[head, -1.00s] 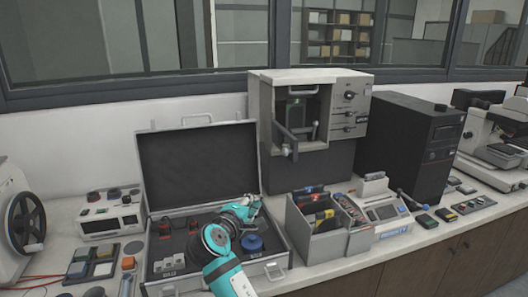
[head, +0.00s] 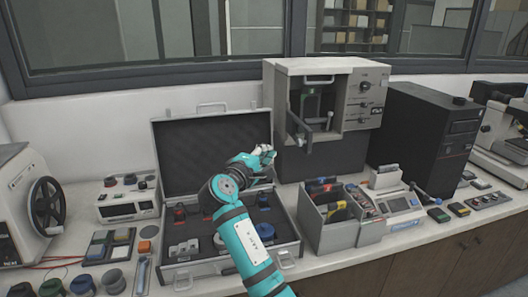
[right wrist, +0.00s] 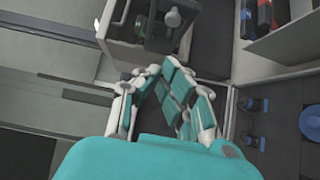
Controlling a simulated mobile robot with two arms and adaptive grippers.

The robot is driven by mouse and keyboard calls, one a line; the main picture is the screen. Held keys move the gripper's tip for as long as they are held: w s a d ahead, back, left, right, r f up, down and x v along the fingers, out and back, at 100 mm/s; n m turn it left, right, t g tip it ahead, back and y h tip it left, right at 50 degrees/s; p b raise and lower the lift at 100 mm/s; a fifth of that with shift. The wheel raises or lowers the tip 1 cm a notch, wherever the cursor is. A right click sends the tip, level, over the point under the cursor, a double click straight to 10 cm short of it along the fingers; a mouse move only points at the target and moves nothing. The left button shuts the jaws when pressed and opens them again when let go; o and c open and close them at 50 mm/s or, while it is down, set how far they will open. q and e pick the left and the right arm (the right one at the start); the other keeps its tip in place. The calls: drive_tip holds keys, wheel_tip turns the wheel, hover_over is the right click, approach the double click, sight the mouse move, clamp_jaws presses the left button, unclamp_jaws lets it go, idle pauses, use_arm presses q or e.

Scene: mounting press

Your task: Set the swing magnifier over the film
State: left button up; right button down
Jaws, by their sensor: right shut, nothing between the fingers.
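A beige press cabinet (head: 288,90) stands at the back with its front open. A dark hinged arm or flap (head: 297,125) juts from the opening. I cannot tell whether this is the swing magnifier. I cannot make out the film in either view. My right gripper (head: 264,156) is shut and empty, raised over the open case, in front of its lid and left of the press in the picture. In the right wrist view its fingers (right wrist: 160,72) come together, with the press opening (right wrist: 142,25) beyond them. My left gripper is not in view.
The open case (head: 289,250) holds small parts in dark foam. A grey divided bin (head: 322,233) stands right of it, then a small device with a screen (head: 398,206) and a black tower (head: 425,135). A reel machine (head: 25,195) is at the left. Little counter is bare.

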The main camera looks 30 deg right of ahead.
drive_tip(key=w+d+p, duration=0.2)
drive_tip(key=d+p, duration=0.1)
drive_tip(key=d, duration=0.5)
drive_tip(key=shift+w+d+p, duration=0.2)
drive_tip(key=shift+d+p, duration=0.15)
drive_tip(key=shift+d, duration=0.05)
drive_tip(key=shift+w+a+f, duration=0.1)
drive_tip(key=shift+f, duration=0.05)
